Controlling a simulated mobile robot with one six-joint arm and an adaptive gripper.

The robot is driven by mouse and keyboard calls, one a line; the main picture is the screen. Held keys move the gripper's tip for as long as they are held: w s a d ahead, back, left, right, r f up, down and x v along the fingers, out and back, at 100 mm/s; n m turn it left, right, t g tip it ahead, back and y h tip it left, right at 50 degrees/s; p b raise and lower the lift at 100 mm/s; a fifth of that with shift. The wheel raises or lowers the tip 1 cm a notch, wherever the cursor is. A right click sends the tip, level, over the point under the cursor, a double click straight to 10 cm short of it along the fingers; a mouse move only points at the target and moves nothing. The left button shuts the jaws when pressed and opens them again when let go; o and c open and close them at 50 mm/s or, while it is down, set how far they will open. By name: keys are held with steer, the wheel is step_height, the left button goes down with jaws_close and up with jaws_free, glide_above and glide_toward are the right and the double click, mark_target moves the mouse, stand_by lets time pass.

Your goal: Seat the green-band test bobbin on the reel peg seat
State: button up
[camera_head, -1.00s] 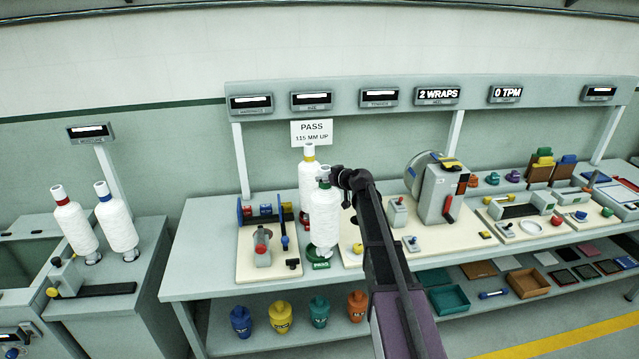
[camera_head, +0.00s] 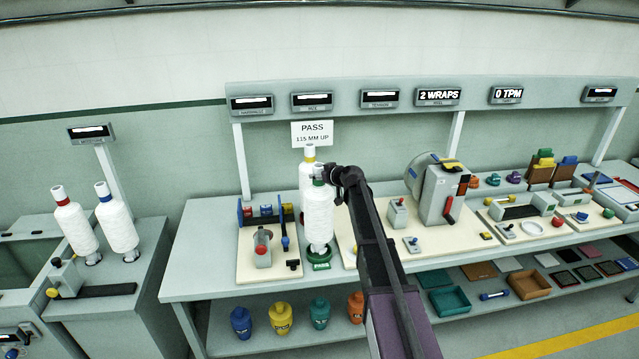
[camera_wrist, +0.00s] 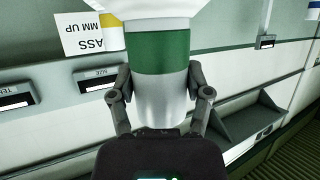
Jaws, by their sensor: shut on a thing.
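The green-band bobbin (camera_head: 319,217) is a white wound bobbin, upright, near the front of the bench. Its green band (camera_wrist: 158,53) fills the middle of the wrist view. My gripper (camera_head: 325,173) is shut on its neck just below the top; both fingers (camera_wrist: 160,95) flank the pale neck in the wrist view. The bobbin's foot is right over a green round base (camera_head: 321,264) on the bench; I cannot tell whether it touches. The reel machine (camera_head: 441,192), a grey box with a drum, stands to the right under the "2 WRAPS" display.
A yellow-band bobbin (camera_head: 308,157) stands just behind, under a PASS sign (camera_head: 312,133). Red-band (camera_head: 76,226) and blue-band (camera_head: 117,222) bobbins stand on the left cabinet. A small board with a grey fixture (camera_head: 262,249) lies left of the held bobbin. Several coloured pots sit on the lower shelf.

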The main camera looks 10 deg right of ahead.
mark_target(319, 183)
steer(key=shift+f+b, duration=1.55)
steer(key=o, duration=0.9)
steer(key=shift+f, duration=0.15)
steer(key=o, duration=0.4)
steer(key=shift+o, duration=0.2)
steer(key=p+v, duration=0.5)
steer(key=v, duration=0.8)
steer(key=shift+s+d, duration=0.2)
steer(key=shift+s, duration=0.15)
